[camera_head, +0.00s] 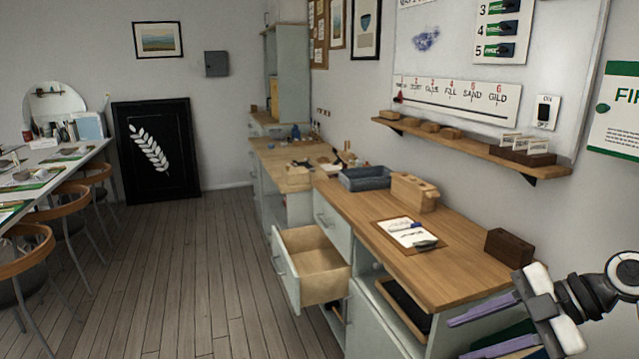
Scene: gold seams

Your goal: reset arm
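My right gripper (492,329) is at the lower right of the head view, in front of the near end of the wooden counter. Its two purple-grey fingers point left and stand apart, with a gap between them. I see nothing held between them. My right arm comes in from the right edge. My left gripper and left arm are not in the view.
The wooden counter (385,254) runs along the right wall. Its drawer (318,268) stands pulled out and looks empty. A clipboard (404,240), a wooden block (413,191) and a blue tray (364,178) sit on top. The floor (190,275) is clear; chairs stand left.

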